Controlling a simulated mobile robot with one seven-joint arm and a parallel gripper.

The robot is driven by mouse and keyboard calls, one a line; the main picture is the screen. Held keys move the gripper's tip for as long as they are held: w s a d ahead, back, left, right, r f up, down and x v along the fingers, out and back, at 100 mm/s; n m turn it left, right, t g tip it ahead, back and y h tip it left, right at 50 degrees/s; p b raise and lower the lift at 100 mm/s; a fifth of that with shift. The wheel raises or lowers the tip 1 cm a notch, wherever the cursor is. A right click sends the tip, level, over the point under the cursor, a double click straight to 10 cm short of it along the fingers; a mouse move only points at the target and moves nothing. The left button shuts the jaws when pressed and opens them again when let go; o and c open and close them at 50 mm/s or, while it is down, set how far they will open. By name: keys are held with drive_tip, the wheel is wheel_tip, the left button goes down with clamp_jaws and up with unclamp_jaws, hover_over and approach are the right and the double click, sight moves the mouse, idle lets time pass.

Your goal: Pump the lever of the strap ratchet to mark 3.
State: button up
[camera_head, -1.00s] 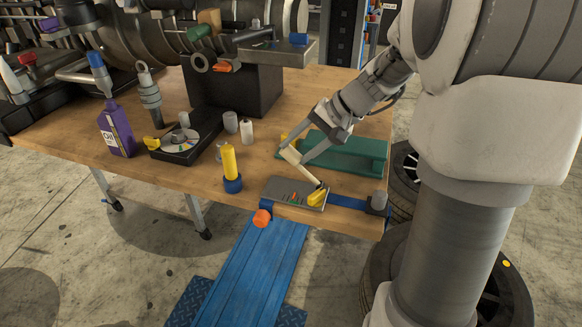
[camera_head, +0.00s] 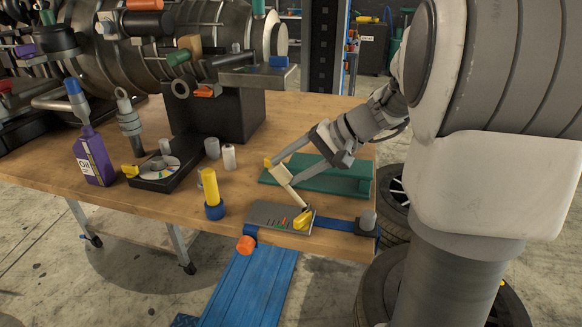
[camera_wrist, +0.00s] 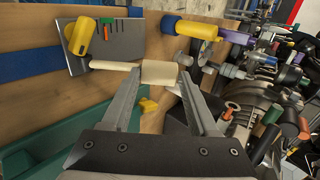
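The strap ratchet is a grey plate (camera_head: 265,212) at the table's front edge, with a yellow piece (camera_head: 302,220) and small red, green and orange marks (camera_wrist: 108,30). A blue strap (camera_head: 335,224) runs beside it. The cream lever (camera_head: 292,192) slants up and away from the plate, ending in a thicker grip (camera_wrist: 160,73). My gripper (camera_head: 283,172) is at this end. In the wrist view my fingers (camera_wrist: 160,82) stand apart with the grip between their tips. Whether they touch it is unclear. Which mark the lever stands at cannot be read.
A green tray-like block (camera_head: 345,178) lies behind the lever. A yellow and blue cylinder (camera_head: 211,190) stands left of the ratchet, with an orange knob (camera_head: 245,245) at the front edge. A purple oil bottle (camera_head: 92,158) and black disc tray (camera_head: 165,172) are farther left.

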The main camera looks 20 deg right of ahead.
drive_tip(key=o, duration=0.3)
drive_tip(key=p+v, duration=0.2)
drive_tip(key=v, duration=1.5)
drive_tip(key=shift+s+d+r+p, duration=0.1)
drive_tip(key=shift+r+p, duration=0.05)
drive_tip(key=shift+p, duration=0.25)
